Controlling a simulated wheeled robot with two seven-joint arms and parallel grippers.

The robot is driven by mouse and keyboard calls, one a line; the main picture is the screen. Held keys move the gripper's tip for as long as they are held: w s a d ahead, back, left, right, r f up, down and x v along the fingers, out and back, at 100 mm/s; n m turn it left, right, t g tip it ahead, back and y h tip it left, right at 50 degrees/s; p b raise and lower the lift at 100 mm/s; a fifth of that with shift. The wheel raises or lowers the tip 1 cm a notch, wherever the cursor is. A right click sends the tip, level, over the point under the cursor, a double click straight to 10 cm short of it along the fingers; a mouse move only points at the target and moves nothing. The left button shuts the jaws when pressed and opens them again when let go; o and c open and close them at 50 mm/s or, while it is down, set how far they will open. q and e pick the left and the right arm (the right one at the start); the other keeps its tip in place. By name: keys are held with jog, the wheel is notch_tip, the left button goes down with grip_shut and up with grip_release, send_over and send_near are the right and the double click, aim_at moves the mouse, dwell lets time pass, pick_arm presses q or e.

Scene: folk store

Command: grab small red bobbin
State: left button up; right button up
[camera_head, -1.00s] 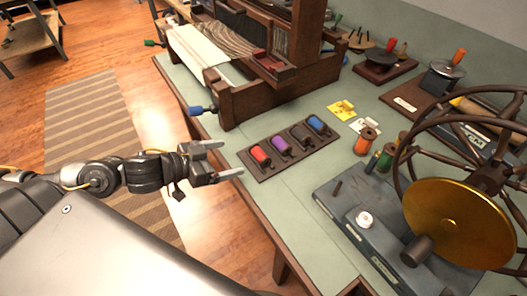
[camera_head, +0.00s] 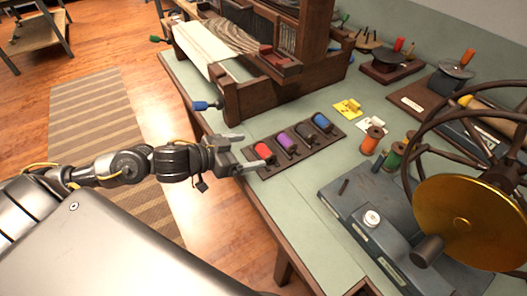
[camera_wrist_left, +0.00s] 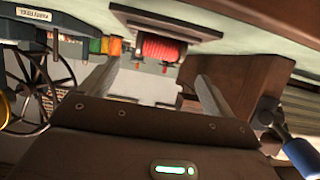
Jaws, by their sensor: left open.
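The small red bobbin (camera_head: 263,151) lies at the left end of a dark holder tray (camera_head: 327,139) on the green-topped table. It also shows in the left wrist view (camera_wrist_left: 162,46), near the top centre. My left gripper (camera_head: 252,151) is open, its fingers pointing at the red bobbin from the table's left edge. In the left wrist view the open fingers (camera_wrist_left: 155,84) spread to either side below the bobbin, with nothing between them. My right gripper is not in view.
Purple (camera_head: 285,140), dark (camera_head: 304,130) and blue (camera_head: 322,121) bobbins share the tray. A wooden loom (camera_head: 245,100) with a blue-handled knob (camera_head: 203,106) stands behind. A machine with a brass wheel (camera_head: 462,222) stands at the right. Bare tabletop (camera_head: 290,195) lies in front of the tray.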

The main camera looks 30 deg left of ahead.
aim_at(260, 154)
pick_arm(q)
jog(key=x, duration=0.5)
jog(key=shift+s, duration=0.1)
jog(key=c, duration=1.1)
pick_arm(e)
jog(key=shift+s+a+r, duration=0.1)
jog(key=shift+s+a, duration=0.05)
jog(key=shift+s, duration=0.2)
pick_arm(q)
jog(key=shift+o, duration=0.2)
jog(key=shift+r, duration=0.1)
